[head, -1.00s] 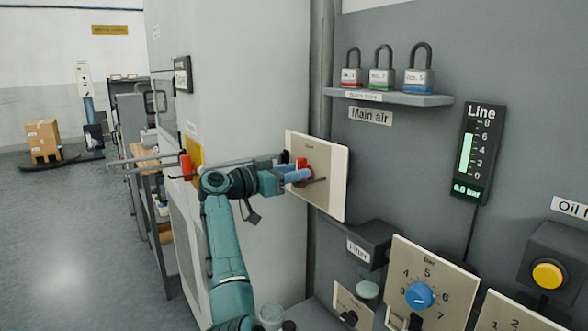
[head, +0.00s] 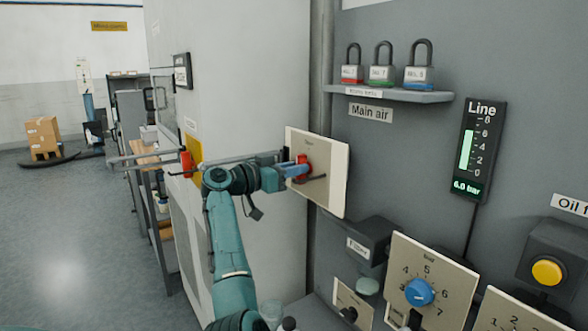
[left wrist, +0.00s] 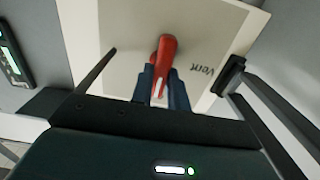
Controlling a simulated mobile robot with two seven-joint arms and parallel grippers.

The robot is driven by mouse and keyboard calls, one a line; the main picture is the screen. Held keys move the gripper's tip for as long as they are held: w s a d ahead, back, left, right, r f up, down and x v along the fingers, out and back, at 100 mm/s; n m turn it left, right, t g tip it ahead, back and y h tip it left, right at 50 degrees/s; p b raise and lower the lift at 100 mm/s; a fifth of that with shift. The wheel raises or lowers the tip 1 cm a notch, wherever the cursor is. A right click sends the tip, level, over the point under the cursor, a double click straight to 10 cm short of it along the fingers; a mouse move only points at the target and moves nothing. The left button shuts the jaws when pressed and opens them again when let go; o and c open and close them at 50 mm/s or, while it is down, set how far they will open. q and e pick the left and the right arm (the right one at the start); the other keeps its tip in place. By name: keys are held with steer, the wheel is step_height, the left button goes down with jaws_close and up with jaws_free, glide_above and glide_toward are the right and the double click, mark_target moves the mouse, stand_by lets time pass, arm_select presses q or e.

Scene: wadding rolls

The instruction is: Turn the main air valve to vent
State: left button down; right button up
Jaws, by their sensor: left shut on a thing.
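The main air valve has a red handle (left wrist: 166,52) on a cream plate (head: 334,180), under the "Main air" label (head: 370,114). My left gripper (head: 297,170) is at the plate, shut on the red handle. In the left wrist view its blue fingers (left wrist: 162,88) sit on both sides of the handle. The word "Vent" (left wrist: 202,70) shows on the plate to the right of the handle, and the handle does not point at it. The gripper hides part of the handle in the head view. My right gripper is not in view.
A shelf (head: 400,95) with three padlocks is above. The line gauge (head: 478,150) reads about 6 bar. A filter box (head: 375,240), a blue knob (head: 419,292) and a yellow button (head: 548,273) are lower right. A pipe (head: 322,80) runs beside the plate.

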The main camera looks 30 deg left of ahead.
arm_select(q)
steer(key=shift+n, duration=0.3)
steer(key=n+p, duration=0.2)
steer(key=n, duration=0.3)
steer(key=n+p, duration=0.3)
steer(key=n, duration=0.3)
steer(key=n+p, duration=0.3)
steer(key=n, duration=0.3)
steer(key=shift+w+a+f, duration=0.15)
steer(key=shift+a+f, duration=0.2)
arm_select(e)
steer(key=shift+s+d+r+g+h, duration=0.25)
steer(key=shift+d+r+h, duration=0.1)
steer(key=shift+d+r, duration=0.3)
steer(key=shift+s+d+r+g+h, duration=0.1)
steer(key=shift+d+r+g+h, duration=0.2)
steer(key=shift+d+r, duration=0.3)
arm_select(q)
steer(key=shift+n, duration=0.3)
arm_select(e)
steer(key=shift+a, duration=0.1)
arm_select(q)
steer(key=c, duration=1.7)
jaws_free()
steer(key=o, duration=0.3)
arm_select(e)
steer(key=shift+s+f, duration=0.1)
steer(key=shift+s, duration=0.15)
arm_select(q)
steer(key=shift+o, duration=0.2)
